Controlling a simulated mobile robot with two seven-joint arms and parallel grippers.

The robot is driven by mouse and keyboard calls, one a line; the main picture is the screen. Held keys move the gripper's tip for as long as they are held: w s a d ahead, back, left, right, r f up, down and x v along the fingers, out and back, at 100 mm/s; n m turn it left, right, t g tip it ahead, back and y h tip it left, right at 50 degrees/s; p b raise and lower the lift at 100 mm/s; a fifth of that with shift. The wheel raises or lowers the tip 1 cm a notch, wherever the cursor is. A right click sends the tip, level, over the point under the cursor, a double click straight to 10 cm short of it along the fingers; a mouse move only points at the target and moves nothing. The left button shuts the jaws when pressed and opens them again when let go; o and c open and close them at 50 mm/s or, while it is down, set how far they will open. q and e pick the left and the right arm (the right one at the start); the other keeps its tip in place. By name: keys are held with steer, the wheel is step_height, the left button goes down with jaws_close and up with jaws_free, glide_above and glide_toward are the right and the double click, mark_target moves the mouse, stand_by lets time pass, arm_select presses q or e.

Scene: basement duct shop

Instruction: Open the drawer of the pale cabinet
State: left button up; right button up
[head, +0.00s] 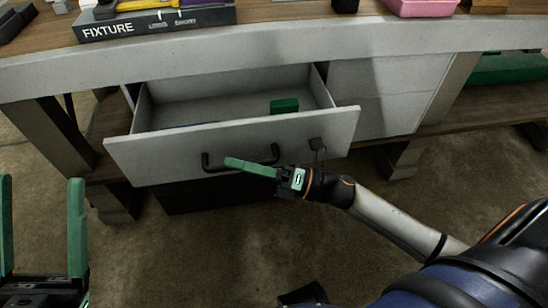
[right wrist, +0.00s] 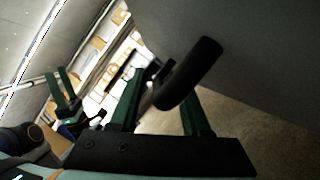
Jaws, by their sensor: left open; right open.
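The pale cabinet (head: 385,88) is under the workbench. Its drawer (head: 232,146) is pulled well out, so its inside shows from above. A black bar handle (head: 213,165) is on the drawer front; it also shows large in the right wrist view (right wrist: 188,75). My right gripper (head: 238,165) is at the handle, its green fingers overlapping the handle in the head view. In the right wrist view its fingers are apart, with the handle appearing between them; contact cannot be told. My left gripper (head: 42,228) is open and empty at the lower left, away from the drawer.
A green block (head: 284,106) lies in the drawer, with a sliver of something blue near its front. On the bench top are a dark box marked FIXTURE (head: 155,24) and a pink bin (head: 420,6). The concrete floor before the drawer is clear except for my arms.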

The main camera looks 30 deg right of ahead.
steer(key=p+v, duration=0.1)
steer(key=v, duration=1.1)
steer(key=shift+d, duration=0.15)
